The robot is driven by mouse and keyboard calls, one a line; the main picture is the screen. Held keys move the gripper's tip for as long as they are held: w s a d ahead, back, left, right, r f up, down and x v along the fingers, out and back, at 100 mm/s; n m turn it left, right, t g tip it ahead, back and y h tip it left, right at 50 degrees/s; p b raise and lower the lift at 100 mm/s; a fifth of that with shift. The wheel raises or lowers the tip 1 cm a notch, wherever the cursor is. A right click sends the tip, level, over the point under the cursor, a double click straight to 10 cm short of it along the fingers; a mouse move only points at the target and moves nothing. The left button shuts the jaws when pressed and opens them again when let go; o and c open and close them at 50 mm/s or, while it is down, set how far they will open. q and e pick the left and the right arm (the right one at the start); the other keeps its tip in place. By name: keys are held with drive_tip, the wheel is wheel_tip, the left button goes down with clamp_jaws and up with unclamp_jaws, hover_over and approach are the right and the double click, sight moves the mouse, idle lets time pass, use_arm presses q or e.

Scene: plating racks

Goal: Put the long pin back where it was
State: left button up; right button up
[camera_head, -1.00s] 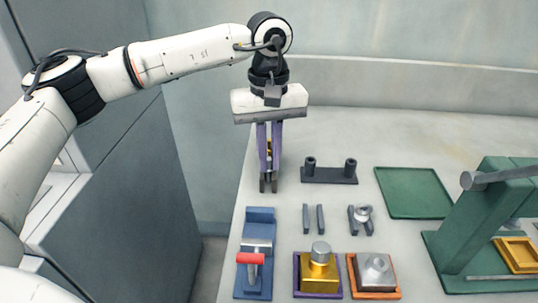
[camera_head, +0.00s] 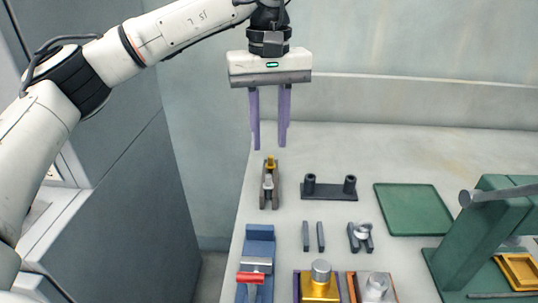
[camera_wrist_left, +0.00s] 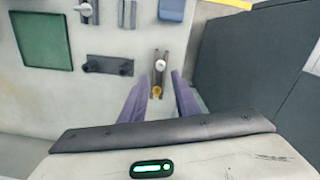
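A pin with a gold end (camera_head: 271,164) and a grey body lies in a dark grey two-railed rest (camera_head: 264,198) at the left of the bench. Whether it is the long pin I cannot tell for sure. The gold end (camera_wrist_left: 157,91) and the rest (camera_wrist_left: 153,84) also show in the left wrist view, just beyond the fingers. My left gripper (camera_head: 270,147) is open and empty, with its purple fingers spread above and behind the rest. My right gripper is not in view.
A dark rack with two posts (camera_head: 330,191) stands right of the rest. Another two-railed rest (camera_head: 320,237) is empty; one beside it (camera_head: 352,238) holds a silver piece. A blue fixture with a red handle (camera_head: 260,238), a green tray (camera_head: 411,229) and a green press (camera_head: 462,230) stand nearby.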

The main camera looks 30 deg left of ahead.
use_arm(q)
drive_tip(key=shift+r, duration=1.4)
